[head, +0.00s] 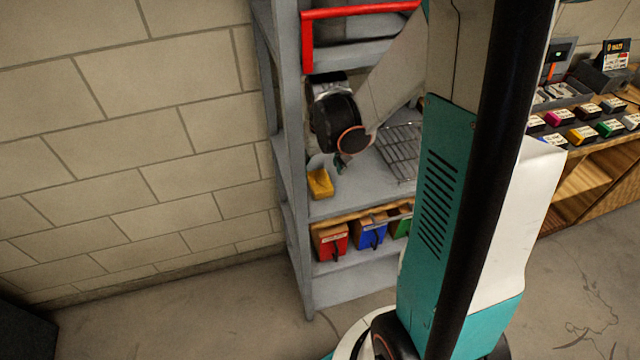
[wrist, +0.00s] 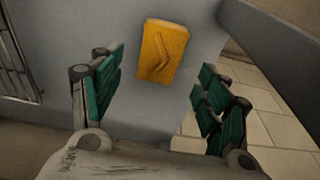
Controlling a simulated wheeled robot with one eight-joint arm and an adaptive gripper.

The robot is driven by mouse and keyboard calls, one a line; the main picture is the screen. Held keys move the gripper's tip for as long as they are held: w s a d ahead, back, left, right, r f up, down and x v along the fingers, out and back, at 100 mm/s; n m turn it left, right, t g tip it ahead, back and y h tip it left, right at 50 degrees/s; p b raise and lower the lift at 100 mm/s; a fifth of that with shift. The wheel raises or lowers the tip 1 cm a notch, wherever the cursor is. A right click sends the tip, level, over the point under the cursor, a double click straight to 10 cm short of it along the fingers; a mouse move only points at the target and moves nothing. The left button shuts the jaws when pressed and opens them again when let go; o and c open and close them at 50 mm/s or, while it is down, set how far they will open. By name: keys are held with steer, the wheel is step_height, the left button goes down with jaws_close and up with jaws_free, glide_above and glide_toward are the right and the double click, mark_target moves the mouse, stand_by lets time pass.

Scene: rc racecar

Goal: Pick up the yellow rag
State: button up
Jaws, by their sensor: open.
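The yellow rag (head: 320,183) lies on the grey shelf (head: 345,203), near its left end, in the head view. In the wrist view the folded yellow rag (wrist: 163,52) lies ahead of my gripper (wrist: 160,95), between the lines of its two fingers but beyond their tips. My gripper is open and empty, with green finger pads spread wide apart. In the head view my gripper (head: 342,162) is just above and to the right of the rag, and apart from it.
A wire rack (head: 400,152) lies on the same shelf to the right. A shelf upright (head: 293,150) stands close left of the rag. Red (head: 331,243) and blue (head: 370,234) bins sit on the shelf below. A red-framed shelf part (head: 307,40) is above my wrist.

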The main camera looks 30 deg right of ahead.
mark_target(320, 181)
steer(key=shift+w+d+f+b, duration=0.15)
steer(key=shift+f+b, duration=0.5)
steer(key=shift+f, duration=0.85)
steer(key=shift+w+a+f+b, duration=0.1)
steer(key=shift+f+b, duration=0.55)
steer(key=shift+f, duration=0.8)
steer(key=shift+f+b, duration=0.2)
steer(key=shift+b, duration=0.1)
steer(key=shift+s, duration=0.1)
steer(key=c, duration=1)
steer(key=shift+c, duration=0.4)
steer(key=shift+r, duration=0.15)
steer(key=shift+r+p, duration=0.3)
steer(key=shift+p, duration=0.2)
steer(key=r+p, duration=0.2)
steer(key=r, duration=0.1)
steer(key=shift+s+r, duration=0.2)
steer(key=shift+s, duration=0.15)
steer(key=s+a+p, duration=0.1)
steer(key=s+a, duration=0.1)
steer(key=s, duration=0.6)
steer(key=s+a+p, duration=0.1)
steer(key=s+a, duration=0.2)
steer(key=s, duration=0.5)
steer(key=shift+s+f, duration=0.15)
steer(key=shift+s, duration=0.1)
